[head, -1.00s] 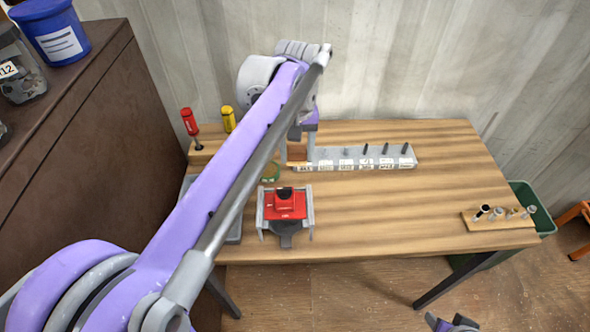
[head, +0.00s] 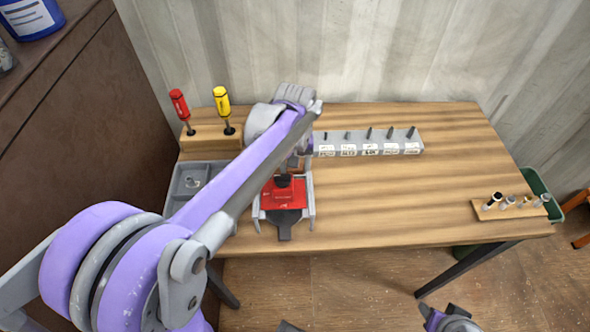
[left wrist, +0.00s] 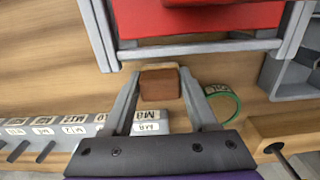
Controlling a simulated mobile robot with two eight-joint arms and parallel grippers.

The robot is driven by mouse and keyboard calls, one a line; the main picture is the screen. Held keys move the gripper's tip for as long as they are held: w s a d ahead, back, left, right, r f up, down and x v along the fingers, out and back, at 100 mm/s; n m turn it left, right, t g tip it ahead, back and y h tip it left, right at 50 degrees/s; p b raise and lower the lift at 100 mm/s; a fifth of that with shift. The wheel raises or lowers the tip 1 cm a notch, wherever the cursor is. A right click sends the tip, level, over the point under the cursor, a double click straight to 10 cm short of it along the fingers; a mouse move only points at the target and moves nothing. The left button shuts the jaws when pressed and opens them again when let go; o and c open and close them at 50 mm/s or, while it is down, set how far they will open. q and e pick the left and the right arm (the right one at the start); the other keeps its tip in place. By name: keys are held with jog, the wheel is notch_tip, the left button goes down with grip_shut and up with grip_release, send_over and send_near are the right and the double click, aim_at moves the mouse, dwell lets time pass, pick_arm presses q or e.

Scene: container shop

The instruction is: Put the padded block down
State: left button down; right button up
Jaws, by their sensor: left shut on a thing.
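The padded block, a small brown block (left wrist: 160,85), is held between the two grey fingers of my left gripper (left wrist: 158,90) in the left wrist view. It is close to the near grey frame bar of the red device. I cannot tell whether its underside touches the table. In the head view my left gripper (head: 296,162) is just behind the red device, and my arm hides most of it and the block. My right gripper (head: 450,318) shows only partly at the bottom edge of the head view, and its jaws are unclear.
The red device (head: 284,193) stands in a grey frame on the wooden table (head: 400,205). A labelled grey rack (head: 370,142) is behind it. A green ring (left wrist: 238,104), a grey tray (head: 186,172) and a screwdriver stand (head: 205,140) are nearby. The table's middle right is clear.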

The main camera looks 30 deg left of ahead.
pick_arm(q)
jog(key=shift+f, duration=0.2)
jog(key=shift+f, duration=0.2)
jog(key=shift+c, duration=0.9)
grip_release()
jog(key=shift+r, duration=0.1)
jog(key=shift+r, duration=0.3)
notch_tip(320, 180, up, 12)
jog(key=p, duration=0.1)
jog(key=shift+f, duration=0.15)
